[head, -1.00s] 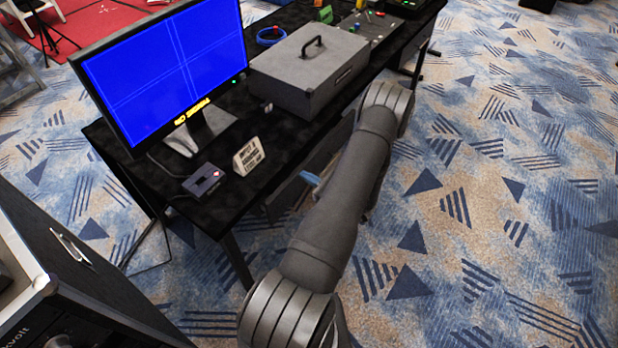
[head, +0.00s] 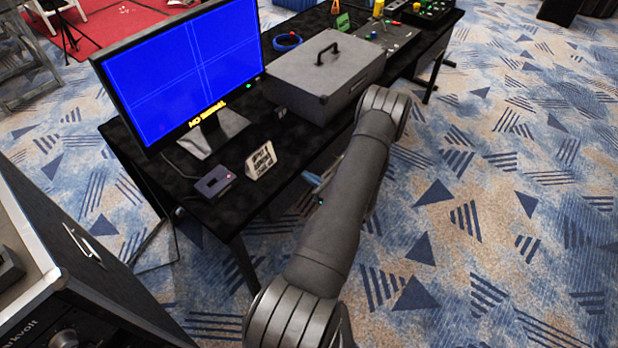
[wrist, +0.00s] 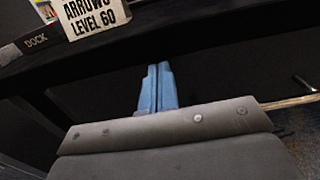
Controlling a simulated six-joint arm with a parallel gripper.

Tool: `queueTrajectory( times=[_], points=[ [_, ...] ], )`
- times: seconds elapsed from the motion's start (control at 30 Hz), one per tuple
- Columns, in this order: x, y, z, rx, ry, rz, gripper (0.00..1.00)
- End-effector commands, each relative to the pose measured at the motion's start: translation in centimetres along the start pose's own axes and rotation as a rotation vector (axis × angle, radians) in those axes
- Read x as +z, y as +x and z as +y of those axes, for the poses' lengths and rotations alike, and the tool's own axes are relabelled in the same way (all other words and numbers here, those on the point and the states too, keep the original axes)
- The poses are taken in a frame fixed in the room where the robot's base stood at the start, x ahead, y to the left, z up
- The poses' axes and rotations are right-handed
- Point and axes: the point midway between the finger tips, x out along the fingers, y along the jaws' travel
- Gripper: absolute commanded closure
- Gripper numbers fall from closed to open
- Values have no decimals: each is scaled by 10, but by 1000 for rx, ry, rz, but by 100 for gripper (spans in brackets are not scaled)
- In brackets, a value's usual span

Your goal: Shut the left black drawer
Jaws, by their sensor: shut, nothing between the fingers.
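My gripper (wrist: 159,88) has two blue fingers pressed together with nothing between them, pointing in under the black desk. In the head view only a bit of the blue gripper (head: 313,180) shows beside my forearm, below the desk's front edge. In the wrist view a dark panel (wrist: 225,72) lies beyond the fingers under the desktop; it looks like the black drawer's front, but its edges are too dark to tell how far out it stands. A thin metal handle (wrist: 304,84) shows at the right. Contact between fingers and panel cannot be told. My arm hides the drawers in the head view.
The black desk (head: 232,205) carries a monitor (head: 180,75), a grey case (head: 325,75), a small sign (head: 260,162) and a dock box (head: 214,181). A dark case (head: 75,290) stands at the lower left. Patterned carpet (head: 500,210) is open to the right.

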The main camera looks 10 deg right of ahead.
Motion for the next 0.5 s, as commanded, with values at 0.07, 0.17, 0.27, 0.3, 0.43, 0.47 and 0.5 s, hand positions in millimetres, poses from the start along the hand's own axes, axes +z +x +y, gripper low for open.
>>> queueTrajectory(
  times=[0.07, 0.17, 0.27, 0.3, 0.43, 0.47, 0.5],
  points=[
    [0, -14, -1, -6, 2, -1, 100],
    [0, -34, -1, -11, 5, -1, 100],
    [-1, -56, -1, -13, 7, 0, 100],
    [-1, -64, 0, -13, 7, 0, 100],
    [-1, -90, 0, -13, 7, 0, 100],
    [-1, -96, 0, -13, 7, 0, 100],
    [-1, -102, 0, -12, 7, 0, 100]
  ],
)
